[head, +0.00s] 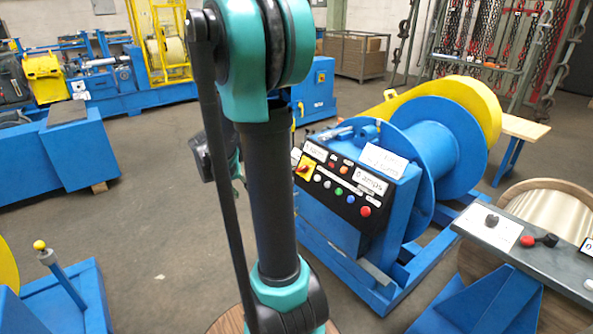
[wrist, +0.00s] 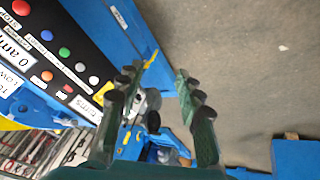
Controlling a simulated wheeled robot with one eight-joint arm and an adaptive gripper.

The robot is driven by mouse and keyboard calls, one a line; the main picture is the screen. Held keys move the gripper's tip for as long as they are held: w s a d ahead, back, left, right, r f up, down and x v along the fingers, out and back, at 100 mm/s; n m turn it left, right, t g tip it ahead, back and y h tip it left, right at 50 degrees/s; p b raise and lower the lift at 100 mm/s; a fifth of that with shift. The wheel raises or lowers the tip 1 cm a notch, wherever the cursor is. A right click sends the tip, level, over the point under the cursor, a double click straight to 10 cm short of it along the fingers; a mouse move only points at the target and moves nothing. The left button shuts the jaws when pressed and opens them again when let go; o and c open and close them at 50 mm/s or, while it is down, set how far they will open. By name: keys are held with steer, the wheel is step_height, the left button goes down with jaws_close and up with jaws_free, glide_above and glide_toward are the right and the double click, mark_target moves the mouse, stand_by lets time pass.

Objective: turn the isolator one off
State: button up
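The control panel (head: 343,185) is a black sloped face on a blue machine. A red rotary switch on a yellow plate (head: 303,169) sits at its left end and looks like an isolator; its label is too small to read. In the wrist view the panel (wrist: 50,60) runs down the left side, with coloured buttons and labels, and the rotary switch is not clearly seen there. My gripper (wrist: 157,85) is open and empty, its two fingers apart beside the panel. In the head view my arm hides most of the gripper, left of the panel.
The blue machine carries a large blue reel (head: 435,150) with a yellow guard behind. A grey bench (head: 540,255) at right bears a black knob and a red-and-black handle. Blue machinery stands at left. The floor (head: 160,220) left of my arm is clear.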

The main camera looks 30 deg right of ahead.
steer(key=w+d+f+m+g+h, duration=0.3)
steer(key=w+d+f+m+h, duration=0.15)
steer(key=w+d+m, duration=0.65)
steer(key=w+d+f+m+g+h, duration=0.2)
steer(key=w+d+f+m+h, duration=0.45)
steer(key=w, duration=0.85)
steer(key=w+d+f+m+g+h, duration=0.1)
steer(key=w+d+f+m+g, duration=0.1)
steer(key=d+f+m+g, duration=0.3)
steer(key=shift+m+t, duration=0.25)
steer(key=shift+t, duration=0.45)
steer(key=x, duration=1.7)
steer(key=shift+r, duration=0.15)
steer(key=shift+c, duration=0.3)
jaws_close()
